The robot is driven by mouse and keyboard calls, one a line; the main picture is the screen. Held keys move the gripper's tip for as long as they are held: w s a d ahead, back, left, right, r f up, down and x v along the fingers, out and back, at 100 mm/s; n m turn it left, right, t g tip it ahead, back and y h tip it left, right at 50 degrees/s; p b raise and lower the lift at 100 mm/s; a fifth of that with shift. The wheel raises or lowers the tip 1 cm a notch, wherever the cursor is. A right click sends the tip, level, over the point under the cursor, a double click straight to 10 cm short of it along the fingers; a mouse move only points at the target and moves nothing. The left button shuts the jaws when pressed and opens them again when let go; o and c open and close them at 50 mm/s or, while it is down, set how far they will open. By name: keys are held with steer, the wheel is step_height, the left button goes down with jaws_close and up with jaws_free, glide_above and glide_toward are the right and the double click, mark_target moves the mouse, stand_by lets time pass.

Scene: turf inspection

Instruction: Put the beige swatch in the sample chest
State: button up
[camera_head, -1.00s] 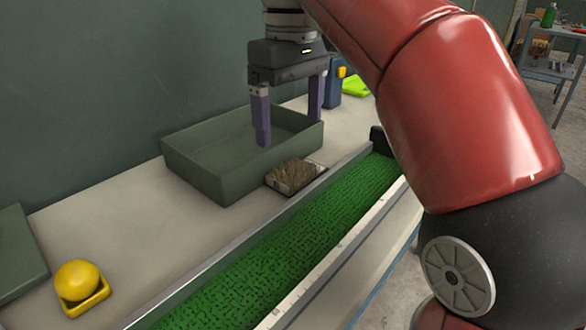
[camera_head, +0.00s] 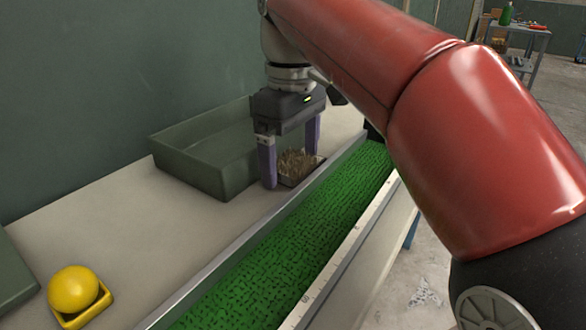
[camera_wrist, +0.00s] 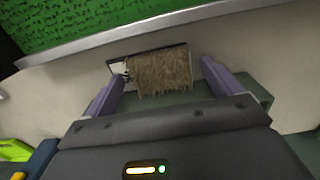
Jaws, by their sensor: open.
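The beige swatch (camera_head: 297,163), a shaggy straw-like piece, lies on the pale table beside the green strip. It also shows in the wrist view (camera_wrist: 160,76), lying on a small dark-edged plate with a whitish left end. My gripper (camera_head: 292,170) is open and low over the swatch. In the wrist view its purple fingers (camera_wrist: 160,80) stand on either side of the swatch, with gaps showing. The grey-green open box, which looks like the sample chest (camera_head: 185,172), stands just left of my gripper. Its inside looks empty where visible; my gripper hides part of it.
A green turf strip (camera_head: 290,255) in a metal-edged trough runs along the table front. A yellow ball (camera_head: 73,288) sits in a yellow holder at the left. A flat dark-green piece (camera_head: 14,272) lies at the left edge. The table between is clear.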

mark_target(294, 160)
steer(key=c, duration=1.1)
steer(key=shift+s+d+r, duration=0.1)
steer(key=shift+s+r, duration=0.05)
steer(key=shift+r, duration=0.3)
step_height(294, 160, up, 6)
steer(key=shift+r+p, duration=0.1)
steer(key=shift+p, duration=1.15)
steer(key=s+d, duration=0.4)
steer(key=d, duration=0.1)
steer(key=s+d+b, duration=0.1)
steer(key=s+d, duration=0.3)
steer(key=d, duration=0.1)
steer(key=s+d+b, duration=0.1)
steer(key=s+d, duration=0.3)
steer(key=d, duration=0.1)
steer(key=shift+d, duration=0.25)
